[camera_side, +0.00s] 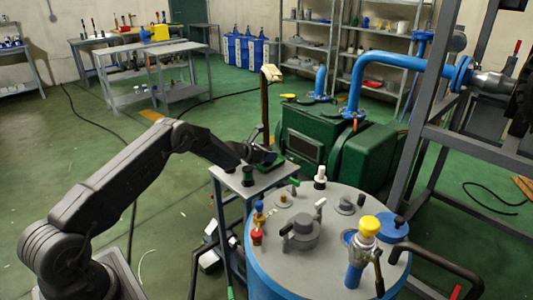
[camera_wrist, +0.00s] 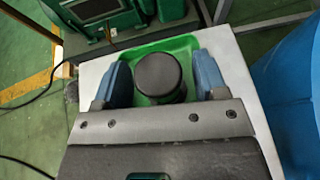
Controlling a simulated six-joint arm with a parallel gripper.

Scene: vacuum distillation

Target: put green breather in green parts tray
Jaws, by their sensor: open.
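In the wrist view, a round black cap (camera_wrist: 157,72), apparently the top of the green breather, is between the blue fingers of my gripper (camera_wrist: 160,82). The fingers are open, with gaps visible beside the cap. The green parts tray (camera_wrist: 182,45) lies flat beneath it on a light tabletop, and the cap appears within the tray's outline. The breather's lower part is hidden under the cap and gripper. In the side view, my gripper (camera_side: 268,157) is low at the tray (camera_side: 287,168), and the breather cannot be made out clearly there.
The small stand (camera_side: 262,182) carries the tray. A blue drum (camera_side: 262,255) with valves and fittings on its grey lid stands close at the right. A green pump unit (camera_side: 305,140) stands behind. A tall thin post (camera_side: 265,110) rises just behind my gripper.

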